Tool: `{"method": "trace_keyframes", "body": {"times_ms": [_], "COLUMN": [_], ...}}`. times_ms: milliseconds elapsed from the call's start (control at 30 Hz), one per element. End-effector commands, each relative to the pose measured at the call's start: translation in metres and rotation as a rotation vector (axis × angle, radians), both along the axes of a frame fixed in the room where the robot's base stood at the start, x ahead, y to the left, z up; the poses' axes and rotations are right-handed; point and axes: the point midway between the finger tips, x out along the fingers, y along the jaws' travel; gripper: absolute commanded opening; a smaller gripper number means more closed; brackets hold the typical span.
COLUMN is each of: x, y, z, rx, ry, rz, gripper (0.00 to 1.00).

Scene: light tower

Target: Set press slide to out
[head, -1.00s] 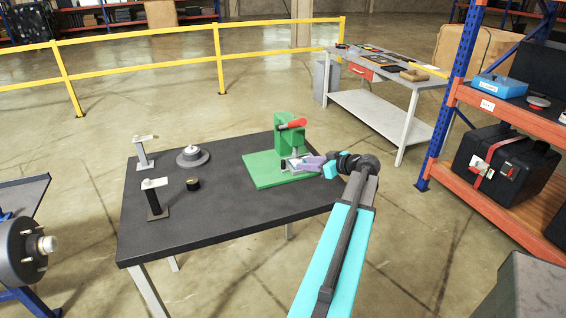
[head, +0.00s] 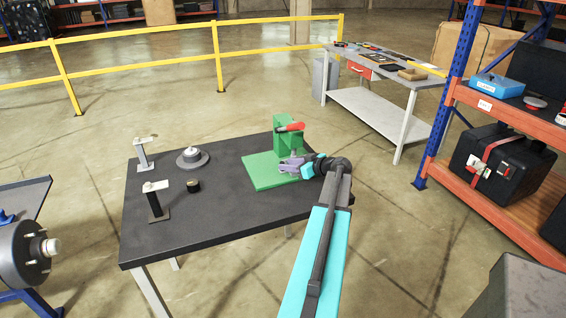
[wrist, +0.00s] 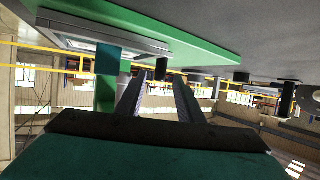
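The green press (head: 287,137) with a red lever (head: 290,127) stands on its green base plate (head: 262,172) on the dark table. My gripper (head: 288,165) is low over the plate, in front of the press column, and covers most of the slide area in the head view. In the wrist view, tilted upside down, a grey flat slide (wrist: 100,38) lies along the green plate, with a teal block (wrist: 108,60) beside it. My gripper (wrist: 159,80) has its two fingers apart. A small dark knob (wrist: 161,69) shows between the fingertips; contact cannot be told.
On the dark table (head: 225,215) stand a grey round fixture (head: 192,158), a small black cylinder (head: 193,186) and two posts with light tops (head: 143,152). The table's front is clear. An orange-and-blue shelf (head: 500,120) stands at right, a workbench (head: 375,95) behind.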

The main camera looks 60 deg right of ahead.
Motion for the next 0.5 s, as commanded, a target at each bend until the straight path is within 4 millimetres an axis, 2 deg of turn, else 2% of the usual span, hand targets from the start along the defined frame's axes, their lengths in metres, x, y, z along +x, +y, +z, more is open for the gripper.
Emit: {"method": "trace_keyframes", "body": {"times_ms": [200, 500], "x": [0.027, 0.039], "y": [-0.005, -0.007], "z": [-0.009, -0.017], "rx": [0.003, 0.001], "ry": [0.000, 0.000], "rz": [0.001, 0.000], "gripper": [0.34, 0.34]}}
